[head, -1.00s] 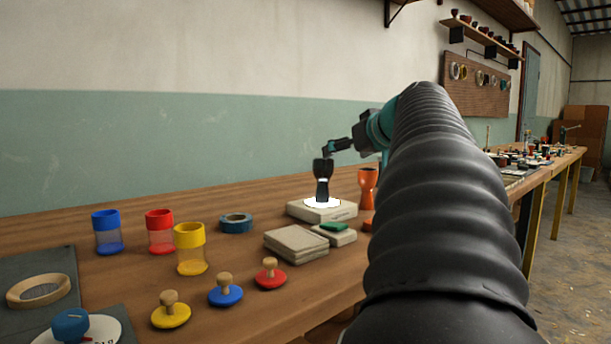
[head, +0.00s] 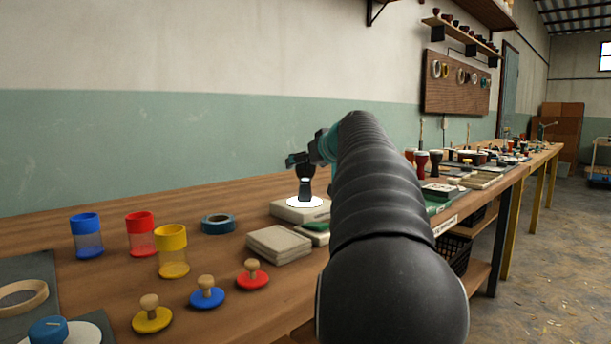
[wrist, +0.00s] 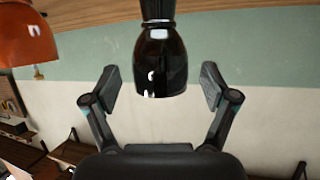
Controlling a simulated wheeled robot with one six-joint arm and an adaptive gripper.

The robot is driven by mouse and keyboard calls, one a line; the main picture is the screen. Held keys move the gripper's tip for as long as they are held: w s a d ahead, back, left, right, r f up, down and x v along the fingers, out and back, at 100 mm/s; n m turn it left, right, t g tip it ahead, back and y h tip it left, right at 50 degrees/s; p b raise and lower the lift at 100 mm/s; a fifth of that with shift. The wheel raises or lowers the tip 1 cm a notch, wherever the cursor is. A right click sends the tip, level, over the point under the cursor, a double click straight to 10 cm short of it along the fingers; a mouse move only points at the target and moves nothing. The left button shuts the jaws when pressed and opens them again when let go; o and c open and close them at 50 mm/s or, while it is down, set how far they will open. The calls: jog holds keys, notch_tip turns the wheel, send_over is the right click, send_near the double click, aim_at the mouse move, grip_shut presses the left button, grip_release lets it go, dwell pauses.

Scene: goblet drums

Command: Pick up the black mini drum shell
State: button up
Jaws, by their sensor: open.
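The black mini drum shell (head: 305,188) stands upright on a white disc (head: 318,203) on a pale block, with a light band at its waist. In the wrist view the picture is upside down, and the glossy black shell (wrist: 160,62) hangs from the top centre. My gripper (wrist: 159,82) is open, with one finger on each side of the shell's wide end and a visible gap on both sides. In the head view my gripper (head: 300,160) is at the shell's top, and my arm hides part of the area.
An orange drum shell (wrist: 26,40) stands close by, at upper left in the wrist view. Blue, red and yellow cups and knobbed stamps stand further left.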

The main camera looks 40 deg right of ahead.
jog(key=shift+w+f, duration=0.25)
jog(key=shift+w, duration=0.3)
jog(key=c, duration=1.4)
jog(key=shift+r, duration=0.1)
